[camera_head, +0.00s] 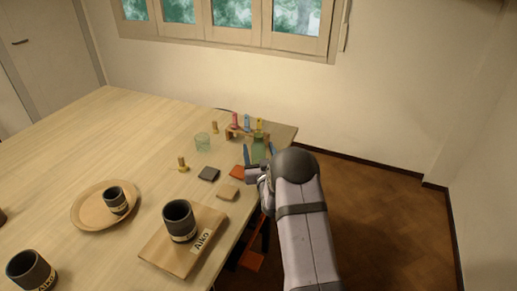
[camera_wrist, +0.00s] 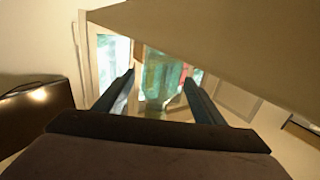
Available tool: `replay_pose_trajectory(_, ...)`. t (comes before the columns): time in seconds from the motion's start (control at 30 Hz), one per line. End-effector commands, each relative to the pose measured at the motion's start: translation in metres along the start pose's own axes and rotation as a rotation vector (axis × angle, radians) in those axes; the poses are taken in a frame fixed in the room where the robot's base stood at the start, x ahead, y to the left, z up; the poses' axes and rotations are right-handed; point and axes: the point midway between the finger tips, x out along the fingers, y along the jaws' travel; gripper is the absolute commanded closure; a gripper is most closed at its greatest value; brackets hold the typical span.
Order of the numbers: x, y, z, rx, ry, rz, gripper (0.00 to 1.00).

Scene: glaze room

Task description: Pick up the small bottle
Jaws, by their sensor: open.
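A small green see-through bottle (camera_head: 259,152) stands near the table's far right corner, in front of a low rack; a yellow piece shows just above it, and I cannot tell if it is the bottle's top. My gripper (camera_head: 259,148) is open, with one blue finger on each side of the bottle. In the wrist view the greenish clear bottle (camera_wrist: 158,82) shows between the two fingers (camera_wrist: 160,76). I cannot tell whether either finger touches it. My gripper's body hides the bottle's lower part in the wrist view.
A rack (camera_head: 232,132) with colored pieces stands just behind. A clear glass (camera_head: 202,141) is to the left. Tiles, including a dark one (camera_head: 208,174), lie nearer. A board (camera_head: 158,254) bears a dark cup (camera_head: 179,220); a round tray (camera_head: 86,211) bears another.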

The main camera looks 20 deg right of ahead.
Motion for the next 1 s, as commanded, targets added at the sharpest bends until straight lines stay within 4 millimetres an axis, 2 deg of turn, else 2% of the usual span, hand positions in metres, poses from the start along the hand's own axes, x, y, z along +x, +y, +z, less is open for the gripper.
replay_pose_trajectory(0.13, 0.0069, -0.0003, 0.0004, 0.0, -0.002, 0.0, 0.37)
replay_pose_trajectory(0.37, 0.0079, -0.0003, 0.0006, 0.0, -0.001, 0.0, 0.37)
replay_pose_trajectory(0.4, 0.0079, -0.0003, 0.0006, 0.0, -0.001, 0.0, 0.39)
replay_pose_trajectory(0.6, 0.0078, -0.0003, 0.0006, 0.0, -0.001, 0.0, 0.84)
replay_pose_trajectory(1.0, 0.0079, -0.0002, -0.0027, 0.0, 0.001, 0.0, 0.84)
